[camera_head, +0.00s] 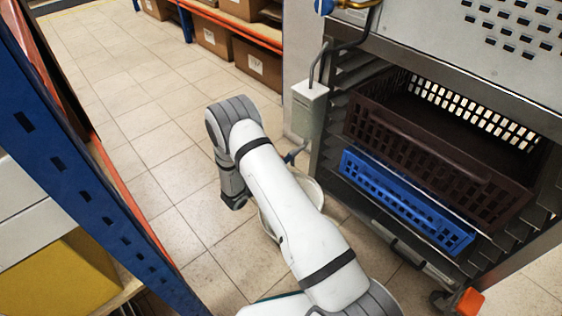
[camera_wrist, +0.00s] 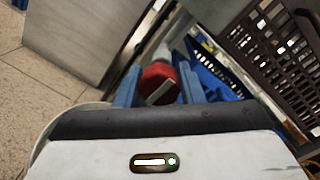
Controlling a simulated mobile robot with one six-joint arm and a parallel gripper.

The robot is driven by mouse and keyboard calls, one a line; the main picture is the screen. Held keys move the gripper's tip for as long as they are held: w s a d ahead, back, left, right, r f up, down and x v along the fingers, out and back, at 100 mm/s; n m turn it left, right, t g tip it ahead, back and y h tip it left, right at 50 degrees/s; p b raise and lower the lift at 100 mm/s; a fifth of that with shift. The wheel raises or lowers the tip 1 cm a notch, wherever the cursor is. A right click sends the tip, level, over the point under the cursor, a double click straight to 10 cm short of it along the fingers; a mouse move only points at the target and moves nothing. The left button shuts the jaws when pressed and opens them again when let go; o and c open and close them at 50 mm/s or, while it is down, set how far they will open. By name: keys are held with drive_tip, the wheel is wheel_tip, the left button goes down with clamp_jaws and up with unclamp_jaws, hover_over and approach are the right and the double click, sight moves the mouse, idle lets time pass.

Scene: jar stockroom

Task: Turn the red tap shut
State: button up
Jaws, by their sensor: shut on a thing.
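In the wrist view the red tap (camera_wrist: 155,73) sits between the two blue-grey fingers of my gripper (camera_wrist: 160,82). The fingers are shut on it. A light grey bar crosses its near side, and a pale pipe runs up behind it. In the head view the red tap is not visible; my white arm hides most of that spot. A pale round basin or bucket (camera_head: 312,190) shows partly behind my arm.
A metal rack with a dark brown crate (camera_head: 430,150) and a blue crate (camera_head: 405,205) stands close on the right. A blue shelf post (camera_head: 75,160) stands on the left. Tiled floor (camera_head: 130,95) lies open between them.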

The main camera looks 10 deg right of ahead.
drive_tip(key=m+b, duration=0.1)
drive_tip(key=m, duration=0.3)
drive_tip(key=shift+m, duration=0.3)
drive_tip(key=m+b, duration=0.1)
drive_tip(key=m, duration=0.3)
drive_tip(key=shift+m+h, duration=0.3)
drive_tip(key=m+b, duration=0.1)
drive_tip(key=m, duration=0.3)
drive_tip(key=shift+f+m+b, duration=0.1)
drive_tip(key=shift+m+b, duration=0.2)
drive_tip(key=shift+s+m+h+b, duration=0.1)
drive_tip(key=shift+m+h+b, duration=0.4)
drive_tip(key=shift+m, duration=1.5)
drive_tip(key=o, duration=1)
